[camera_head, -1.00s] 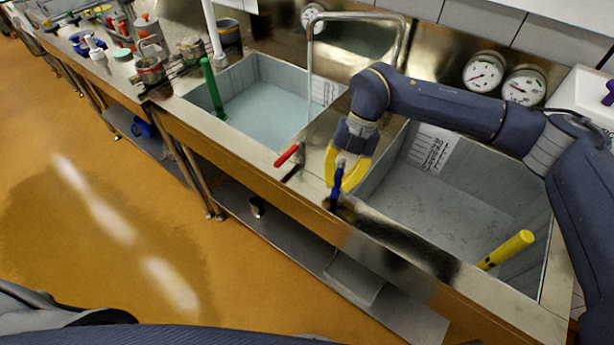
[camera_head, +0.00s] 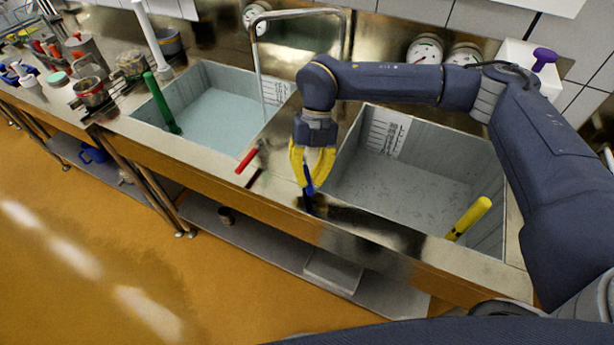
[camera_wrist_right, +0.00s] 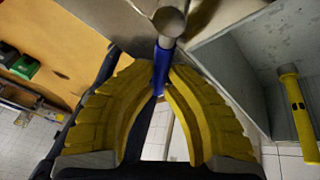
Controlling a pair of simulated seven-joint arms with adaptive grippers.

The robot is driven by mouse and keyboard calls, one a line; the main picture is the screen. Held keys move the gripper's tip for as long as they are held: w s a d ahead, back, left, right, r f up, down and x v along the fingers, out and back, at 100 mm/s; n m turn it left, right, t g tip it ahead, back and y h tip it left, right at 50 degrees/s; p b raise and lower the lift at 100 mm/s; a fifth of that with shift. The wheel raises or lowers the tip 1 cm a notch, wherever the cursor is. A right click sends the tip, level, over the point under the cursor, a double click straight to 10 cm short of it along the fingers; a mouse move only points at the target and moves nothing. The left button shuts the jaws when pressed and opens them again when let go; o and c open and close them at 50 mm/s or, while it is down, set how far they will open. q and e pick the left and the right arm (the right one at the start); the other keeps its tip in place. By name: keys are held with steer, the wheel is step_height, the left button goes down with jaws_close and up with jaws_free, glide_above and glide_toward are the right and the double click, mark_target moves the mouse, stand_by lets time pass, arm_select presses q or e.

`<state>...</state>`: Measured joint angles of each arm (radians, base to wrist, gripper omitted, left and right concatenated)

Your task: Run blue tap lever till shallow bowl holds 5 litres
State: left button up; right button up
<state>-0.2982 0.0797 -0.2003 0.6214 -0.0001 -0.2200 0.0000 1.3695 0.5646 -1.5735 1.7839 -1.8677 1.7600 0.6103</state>
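The blue tap lever (camera_head: 308,182) stands at the front of the counter between two sunken basins. My right gripper (camera_head: 310,182) points down at it, yellow fingertips closed in on both sides. In the right wrist view the lever (camera_wrist_right: 162,72) lies between the fingertips, apparently touching both. The left basin (camera_head: 188,92) has a pale blue, water-like floor and a wall scale. The right basin (camera_head: 487,225) has a grey, speckled floor and a scale (camera_head: 386,132). Which is the shallow bowl is not clear. A tall spout (camera_head: 300,13) reaches over the left basin. My left gripper is out of view.
A red lever (camera_head: 247,160) is left of the blue one. A green pipe (camera_head: 160,103) stands in the left basin, a yellow one (camera_head: 468,218) in the right. Gauges (camera_head: 425,50) are on the back wall. Pots (camera_head: 93,93) crowd the far left counter.

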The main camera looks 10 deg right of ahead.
steer(key=o, duration=0.5)
steer(key=shift+f, duration=0.1)
steer(key=shift+o, duration=0.2)
steer(key=v, duration=1.2)
